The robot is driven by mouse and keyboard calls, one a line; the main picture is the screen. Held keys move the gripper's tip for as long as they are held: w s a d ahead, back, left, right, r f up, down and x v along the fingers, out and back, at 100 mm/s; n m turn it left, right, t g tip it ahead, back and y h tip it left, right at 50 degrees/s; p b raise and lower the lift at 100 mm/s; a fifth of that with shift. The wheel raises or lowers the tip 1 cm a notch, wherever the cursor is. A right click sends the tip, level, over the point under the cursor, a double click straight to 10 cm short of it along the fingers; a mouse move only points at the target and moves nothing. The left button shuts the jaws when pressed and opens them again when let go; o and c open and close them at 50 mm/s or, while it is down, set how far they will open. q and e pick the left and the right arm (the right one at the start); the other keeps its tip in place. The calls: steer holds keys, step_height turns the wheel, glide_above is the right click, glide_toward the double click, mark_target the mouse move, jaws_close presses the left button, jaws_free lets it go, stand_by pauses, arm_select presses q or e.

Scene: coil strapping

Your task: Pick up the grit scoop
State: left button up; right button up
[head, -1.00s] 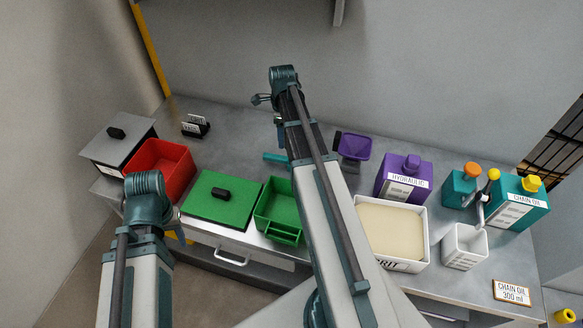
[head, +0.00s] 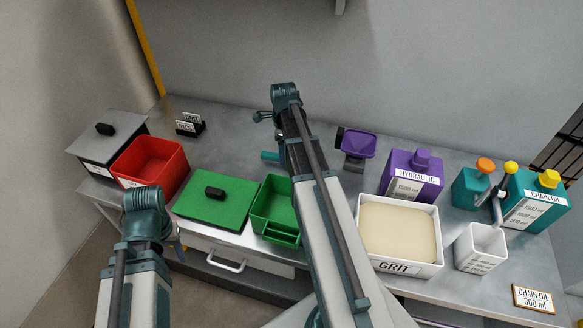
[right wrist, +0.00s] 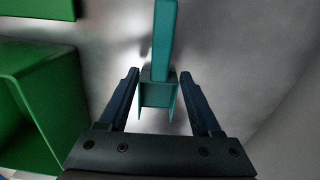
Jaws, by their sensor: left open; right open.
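The teal grit scoop (head: 269,156) lies on the bench, partly hidden behind my right arm in the head view. In the right wrist view the scoop (right wrist: 164,40) has its long bar pointing away and its channel-shaped end near my jaws. My right gripper (right wrist: 160,75) is open, with one finger on each side of that end and a visible gap on both sides. In the head view the right gripper is mostly hidden by its own arm. My left gripper (head: 177,238) is open and empty, small and partly hidden, in front of the green lid.

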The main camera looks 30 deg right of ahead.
step_height(320, 180, down, 3)
steer(key=shift+r+b, duration=0.1)
steer(key=shift+b, duration=0.8)
arm_select(q)
step_height(320, 180, down, 3)
steer(key=shift+r, duration=0.15)
arm_select(e)
steer(key=shift+r, duration=0.1)
jaws_close()
